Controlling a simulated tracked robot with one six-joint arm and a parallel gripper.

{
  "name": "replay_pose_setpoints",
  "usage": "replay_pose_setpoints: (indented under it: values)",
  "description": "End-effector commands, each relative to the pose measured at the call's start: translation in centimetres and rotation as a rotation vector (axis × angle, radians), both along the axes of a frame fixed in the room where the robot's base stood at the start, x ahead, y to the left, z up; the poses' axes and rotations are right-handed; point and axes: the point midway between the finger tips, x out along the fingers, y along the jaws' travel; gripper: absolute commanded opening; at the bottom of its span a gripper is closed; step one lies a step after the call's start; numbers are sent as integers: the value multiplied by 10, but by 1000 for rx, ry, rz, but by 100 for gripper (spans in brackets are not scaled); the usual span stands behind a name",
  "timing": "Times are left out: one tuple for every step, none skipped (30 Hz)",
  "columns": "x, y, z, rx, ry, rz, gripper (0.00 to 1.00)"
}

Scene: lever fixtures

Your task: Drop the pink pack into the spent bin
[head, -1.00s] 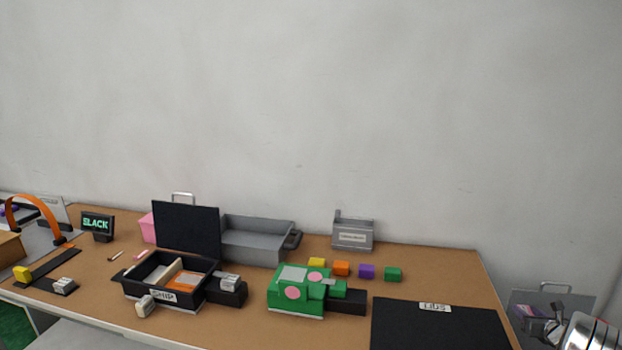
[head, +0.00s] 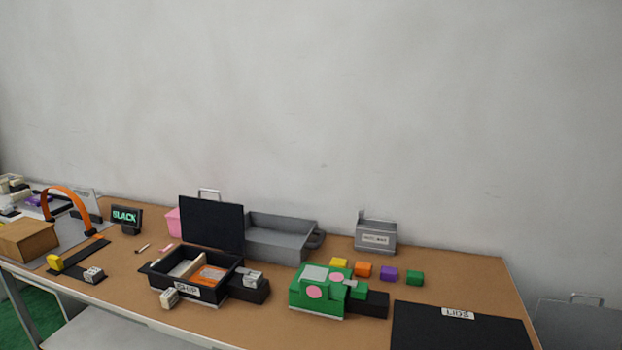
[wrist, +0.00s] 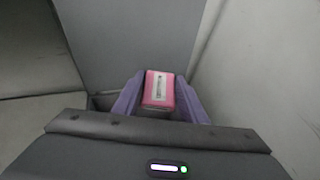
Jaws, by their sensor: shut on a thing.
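The pink pack (wrist: 158,88), with a pale label on its face, is between the purple fingers of my gripper (wrist: 158,93) in the wrist view. The fingers are shut on its two sides. Grey surfaces surround the pack in that view, and I cannot tell whether they belong to a bin. My gripper is not visible in the head view. No bin with a readable "spent" label shows in either view.
The bench holds a black SHIP box (head: 190,290), a grey tray (head: 275,237), a green fixture (head: 317,291), several coloured cubes (head: 388,273) and a black LIDS panel (head: 460,328). A pink container (head: 173,222) is partly hidden behind a black panel. A grey panel (head: 578,325) stands right of the bench.

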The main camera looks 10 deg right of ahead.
Motion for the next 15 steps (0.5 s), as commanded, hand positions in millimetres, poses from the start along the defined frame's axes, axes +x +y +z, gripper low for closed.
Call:
replay_pose_setpoints:
  values:
    - [0, 0, -1, 0, 0, 0, 16]
    - [0, 0, -2, 0, 0, 0, 16]
    - [0, 0, -3, 0, 0, 0, 16]
    - [0, 0, -4, 0, 0, 0, 16]
    - [0, 0, -6, 1, -1, 0, 16]
    - [-1, 0, -9, 1, -1, 0, 16]
    - [-1, 0, -11, 1, 0, 0, 16]
    - [-1, 0, -14, 1, 0, 0, 16]
    - [-1, 0, -18, 1, 0, 0, 16]
    - [-1, 0, -20, 1, -1, 0, 16]
    - [-1, 0, -23, 1, -1, 0, 16]
    - [-1, 0, -28, 1, 0, 0, 16]
    - [-1, 0, -31, 1, 0, 0, 16]
    - [-1, 0, -34, 0, 0, -1, 16]
    - [-1, 0, -38, 0, 0, -1, 16]
